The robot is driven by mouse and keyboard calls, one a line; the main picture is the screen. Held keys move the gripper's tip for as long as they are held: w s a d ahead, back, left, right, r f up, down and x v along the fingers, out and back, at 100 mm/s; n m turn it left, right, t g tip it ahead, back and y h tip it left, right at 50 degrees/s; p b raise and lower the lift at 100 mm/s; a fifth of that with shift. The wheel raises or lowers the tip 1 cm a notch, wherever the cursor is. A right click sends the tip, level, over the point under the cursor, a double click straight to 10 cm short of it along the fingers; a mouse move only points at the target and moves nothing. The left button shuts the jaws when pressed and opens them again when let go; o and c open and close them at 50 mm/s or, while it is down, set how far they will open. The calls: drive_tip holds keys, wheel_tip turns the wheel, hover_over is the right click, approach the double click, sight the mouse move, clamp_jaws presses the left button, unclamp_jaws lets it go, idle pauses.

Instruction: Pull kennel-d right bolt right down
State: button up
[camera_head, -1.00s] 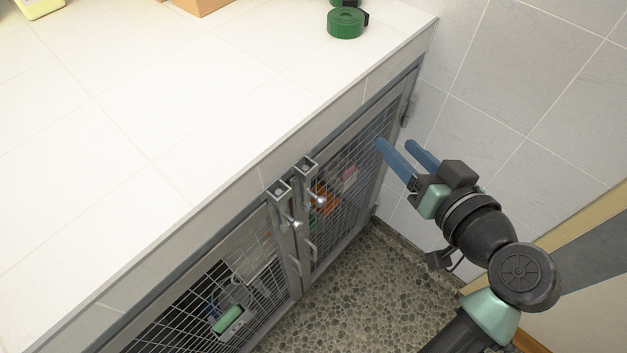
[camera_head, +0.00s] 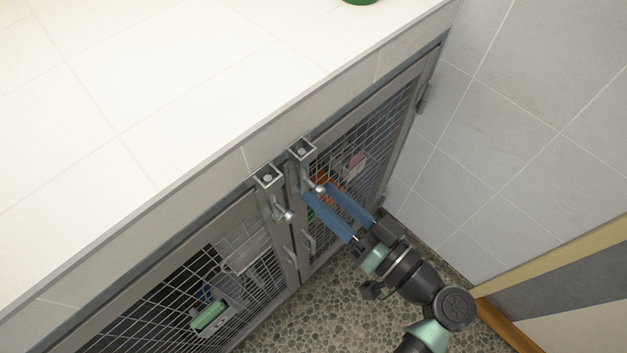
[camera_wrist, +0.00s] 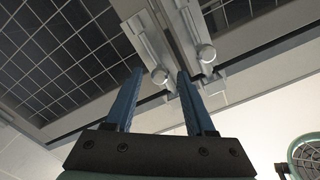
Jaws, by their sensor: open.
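Two metal slide bolts with round knobs sit at the top where two mesh kennel doors meet. The right bolt (camera_head: 302,152) has its knob between my fingertips in the head view; its knob also shows between the fingers in the wrist view (camera_wrist: 160,76). The left bolt (camera_head: 269,180) stands just beside, its knob outside my fingers; in the wrist view it is right of them (camera_wrist: 207,54). My gripper (camera_head: 319,192) is open, its blue fingers pointing up-left to the doors. I cannot tell whether a finger touches the knob. No kennel label is readable.
The white tiled counter (camera_head: 150,100) overhangs just above the bolts. Door handles (camera_head: 309,240) hang below them. A tiled wall (camera_head: 520,110) closes off the right. A green object (camera_head: 209,318) lies behind the left mesh. Pebbled floor (camera_head: 310,310) is clear below.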

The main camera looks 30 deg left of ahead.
sight(314, 185)
drive_tip(key=shift+x, duration=1.75)
clamp_jaws()
